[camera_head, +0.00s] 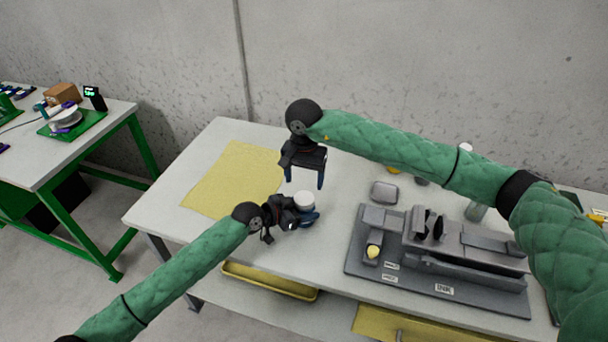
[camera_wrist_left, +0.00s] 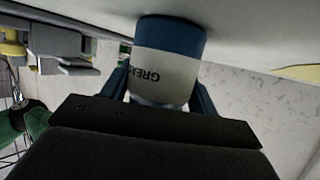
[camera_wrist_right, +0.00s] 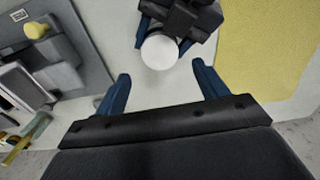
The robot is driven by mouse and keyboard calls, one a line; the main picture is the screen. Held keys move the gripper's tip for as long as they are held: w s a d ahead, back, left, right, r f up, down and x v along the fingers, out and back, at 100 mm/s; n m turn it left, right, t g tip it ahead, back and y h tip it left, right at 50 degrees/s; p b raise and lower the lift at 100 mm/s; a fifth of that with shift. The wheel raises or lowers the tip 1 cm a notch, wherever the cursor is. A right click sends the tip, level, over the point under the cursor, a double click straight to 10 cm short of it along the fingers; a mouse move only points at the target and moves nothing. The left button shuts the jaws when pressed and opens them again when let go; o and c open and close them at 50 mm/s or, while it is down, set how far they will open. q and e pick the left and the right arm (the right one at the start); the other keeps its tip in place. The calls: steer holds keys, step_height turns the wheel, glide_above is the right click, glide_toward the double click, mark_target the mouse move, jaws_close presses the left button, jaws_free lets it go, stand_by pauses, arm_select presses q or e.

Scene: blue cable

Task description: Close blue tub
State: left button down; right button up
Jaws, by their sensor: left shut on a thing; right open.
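The blue tub (camera_wrist_left: 168,62) has a blue band and a white label with partly hidden dark lettering in the left wrist view. My left gripper (camera_head: 304,212) is shut on its sides at the table's front part. A round white top (camera_head: 303,198) shows above the fingers; I cannot tell whether it is a seated lid. It also shows in the right wrist view (camera_wrist_right: 160,51), between and beyond the fingertips. My right gripper (camera_head: 305,181) is open and empty, pointing down above the tub.
A grey fixture (camera_head: 440,255) with a small yellow part stands right of the tub. A grey tin (camera_head: 384,192) lies behind it. A yellow mat (camera_head: 232,180) covers the table's left part. A yellow tray (camera_head: 270,281) sits below the front edge.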

mark_target(304, 198)
steer(key=shift+f, duration=3.55)
steer(key=c, duration=1)
steer(key=m, duration=1.6)
steer(key=shift+m, duration=0.3)
